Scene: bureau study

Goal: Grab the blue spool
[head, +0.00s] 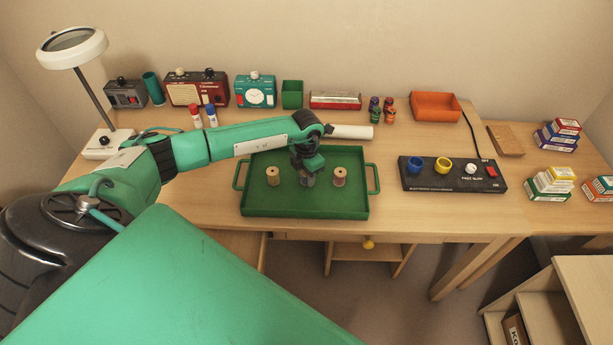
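My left gripper (308,182) reaches down into the green tray (290,209), between two spools. A tan spool (273,176) stands upright to its left and a pinkish spool (339,177) stands upright to its right. I see no clearly blue spool in the tray. The spot under my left gripper is hidden by the fingers, and a small greyish shape there is too small to tell from the fingers. Whether the fingers are open or shut cannot be made out. My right gripper is out of view.
A white cylinder (351,132) lies behind the tray. A lamp (103,143) stands at the left. Small boxes (550,183) are stacked at the right.

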